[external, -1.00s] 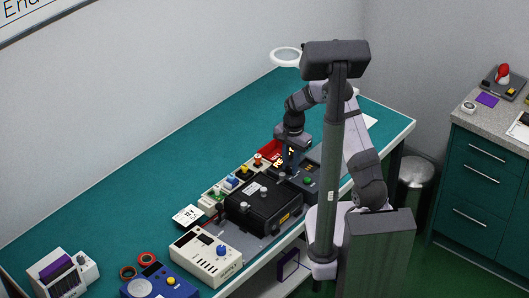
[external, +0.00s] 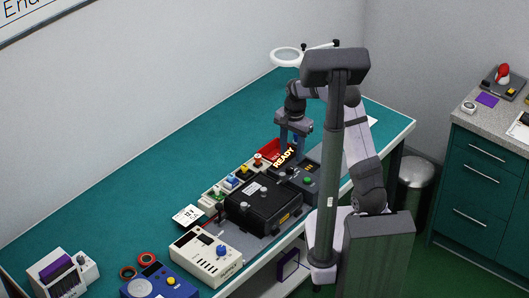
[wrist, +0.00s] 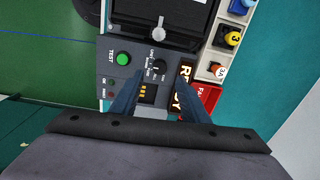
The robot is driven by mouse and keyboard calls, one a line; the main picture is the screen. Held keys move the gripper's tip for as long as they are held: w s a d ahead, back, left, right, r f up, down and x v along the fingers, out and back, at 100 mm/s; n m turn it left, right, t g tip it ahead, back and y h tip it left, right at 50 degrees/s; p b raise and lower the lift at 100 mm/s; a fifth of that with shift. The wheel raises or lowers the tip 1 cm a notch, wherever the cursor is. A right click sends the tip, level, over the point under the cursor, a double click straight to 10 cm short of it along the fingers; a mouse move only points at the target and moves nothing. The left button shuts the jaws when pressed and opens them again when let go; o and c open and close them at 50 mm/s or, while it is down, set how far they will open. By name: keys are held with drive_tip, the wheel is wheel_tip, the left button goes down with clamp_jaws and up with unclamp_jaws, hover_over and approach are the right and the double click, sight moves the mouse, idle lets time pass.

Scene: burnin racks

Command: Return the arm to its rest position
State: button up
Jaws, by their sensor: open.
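My gripper (external: 292,146) hangs above the far end of the black test fixture, pointing down. In the wrist view its two blue fingers (wrist: 160,103) are spread apart with nothing between them. Below them is the grey control panel (wrist: 133,68) with a green TEST button (wrist: 124,59), a black knob (wrist: 159,67) and a small lit display (wrist: 148,93). The READY sign (external: 285,157) lies just beside the gripper in the external view. The fingers appear above the panel, apart from it.
A black box (external: 262,204) sits on the fixture, with coloured blocks (external: 232,182) and a red bin (external: 270,149) along its far side. A cream power unit (external: 206,256) and a blue meter (external: 158,283) stand nearer. A magnifier lamp (external: 287,56) stands behind my arm.

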drive_tip(key=shift+r, duration=0.6)
drive_tip(key=shift+d, duration=0.15)
drive_tip(key=s+d+f+n, duration=0.2)
drive_tip(key=s+d+n, duration=0.2)
drive_tip(key=s+d, duration=0.4)
drive_tip(key=s+d+f+n, duration=0.2)
drive_tip(key=s+d+n, duration=0.2)
drive_tip(key=s+d, duration=0.5)
drive_tip(key=s, duration=0.2)
drive_tip(key=shift+s+d, duration=0.15)
drive_tip(key=shift+s, duration=0.15)
drive_tip(key=shift+c, duration=0.2)
